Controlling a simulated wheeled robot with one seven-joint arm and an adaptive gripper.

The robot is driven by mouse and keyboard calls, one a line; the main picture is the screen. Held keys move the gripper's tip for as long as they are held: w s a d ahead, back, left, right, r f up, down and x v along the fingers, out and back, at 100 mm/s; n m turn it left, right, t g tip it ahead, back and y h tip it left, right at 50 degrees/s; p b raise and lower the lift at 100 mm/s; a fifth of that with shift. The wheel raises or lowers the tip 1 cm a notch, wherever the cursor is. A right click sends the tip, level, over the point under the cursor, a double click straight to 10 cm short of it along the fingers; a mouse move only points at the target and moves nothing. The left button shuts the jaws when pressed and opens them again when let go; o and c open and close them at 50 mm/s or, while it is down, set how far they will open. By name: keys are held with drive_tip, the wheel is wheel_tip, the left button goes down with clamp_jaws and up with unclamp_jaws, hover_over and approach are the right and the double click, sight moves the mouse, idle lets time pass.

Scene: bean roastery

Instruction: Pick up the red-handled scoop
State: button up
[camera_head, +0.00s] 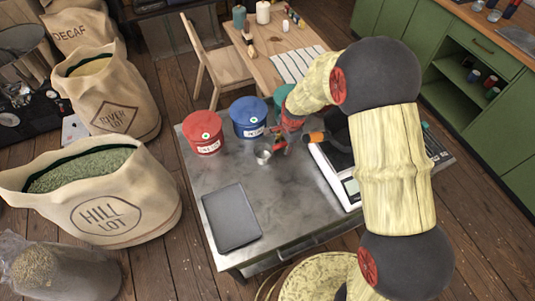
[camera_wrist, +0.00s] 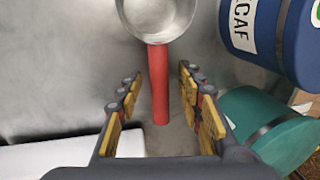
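The red-handled scoop lies on the grey metal table (camera_head: 222,172). Its round metal bowl (camera_head: 263,155) shows in the head view, with the handle partly hidden by my gripper. In the wrist view the bowl (camera_wrist: 158,16) is at the top and the red handle (camera_wrist: 159,85) points down the picture. My gripper (camera_wrist: 160,82) is open, with one finger on each side of the handle's line and a clear gap on both sides. In the head view my gripper (camera_head: 284,137) is just above the handle.
A red canister (camera_head: 204,136), a blue canister (camera_head: 249,119) and a teal canister (camera_head: 283,95) stand behind the scoop. An orange handle (camera_head: 315,136) and a white scale (camera_head: 345,186) are to the right. A dark tray (camera_head: 231,218) lies in front, with bare table around it.

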drive_tip(key=shift+c, duration=1.2)
clamp_jaws()
